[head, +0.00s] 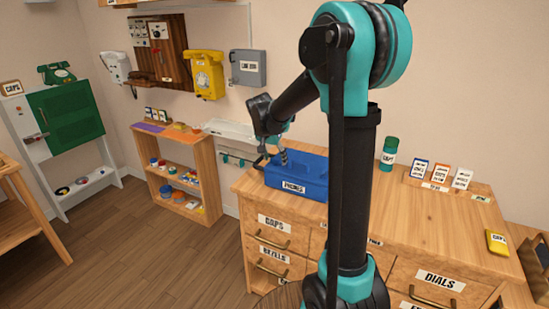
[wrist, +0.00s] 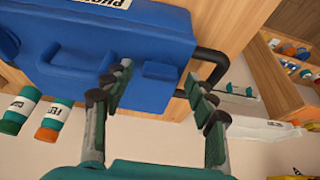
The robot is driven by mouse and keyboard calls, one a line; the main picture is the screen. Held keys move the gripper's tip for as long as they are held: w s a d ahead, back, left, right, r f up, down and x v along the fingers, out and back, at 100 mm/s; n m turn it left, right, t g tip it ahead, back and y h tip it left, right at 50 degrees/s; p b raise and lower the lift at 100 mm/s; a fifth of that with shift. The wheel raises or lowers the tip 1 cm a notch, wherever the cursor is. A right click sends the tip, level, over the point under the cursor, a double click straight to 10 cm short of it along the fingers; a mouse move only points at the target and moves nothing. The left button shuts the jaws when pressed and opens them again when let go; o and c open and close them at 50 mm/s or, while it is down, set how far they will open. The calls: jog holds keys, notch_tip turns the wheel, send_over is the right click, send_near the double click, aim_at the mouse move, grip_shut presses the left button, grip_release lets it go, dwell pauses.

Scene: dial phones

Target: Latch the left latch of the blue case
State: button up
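The blue case (head: 312,182), labelled PHONES, sits shut on the wooden cabinet top in the head view. In the wrist view the case (wrist: 130,38) fills the upper left, its label partly cut off. A small raised blue block (wrist: 160,70) on its edge lies between and beyond my fingertips; I cannot tell if it is the left latch or how it is set. My gripper (wrist: 158,82) is open with its fingers spread and nothing between them. In the head view my gripper (head: 274,152) is at the case's back left; its contact with the case is unclear.
A black loop handle (wrist: 218,62) juts from the case's right in the wrist view. Orange and green containers (wrist: 50,122) stand left. In the head view, a green canister (head: 388,154) and card rack (head: 438,181) stand right of the case; the top between is largely clear.

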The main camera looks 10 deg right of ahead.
jog(key=v, duration=1.2)
jog(key=shift+d, duration=0.1)
jog(key=s+d+f+n+y, duration=0.1)
jog(key=s+d+f+n, duration=0.2)
jog(key=s+f, duration=0.7)
jog(key=s+d+f+n+y, duration=0.1)
jog(key=s+d+f+n, duration=0.3)
jog(key=s+f, duration=0.7)
jog(key=s, duration=0.5)
jog(key=shift+t+y, duration=0.3)
jog(key=shift+y, duration=0.1)
jog(key=shift+d, duration=0.1)
